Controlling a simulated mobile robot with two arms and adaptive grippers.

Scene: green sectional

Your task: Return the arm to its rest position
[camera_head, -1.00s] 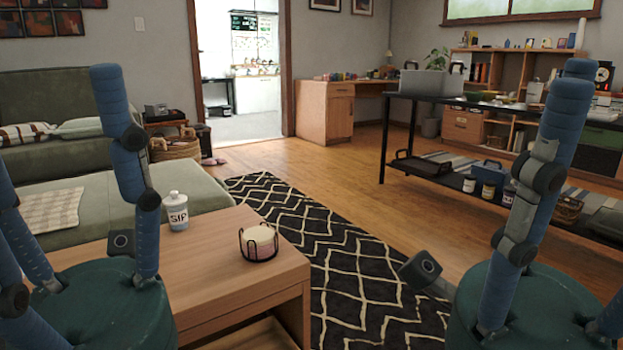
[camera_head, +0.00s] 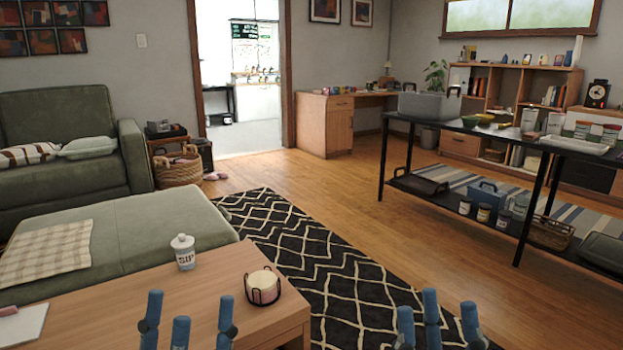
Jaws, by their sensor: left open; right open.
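My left gripper (camera_head: 188,326) shows at the bottom edge, left of centre, in front of the wooden coffee table (camera_head: 120,308). Only its blue fingers are in view; they stand apart with nothing seen between them. My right gripper (camera_head: 437,326) shows at the bottom edge, right of centre, in front of the patterned rug (camera_head: 345,285). Its blue fingers are also apart and look empty. The palms and most of both arms are below the picture.
A white lidded jar (camera_head: 183,252) and a round holder (camera_head: 262,287) stand on the coffee table. The green sectional (camera_head: 160,222) is at left. A black shelf table (camera_head: 470,139) stands at right. Wooden floor (camera_head: 350,205) lies open between them.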

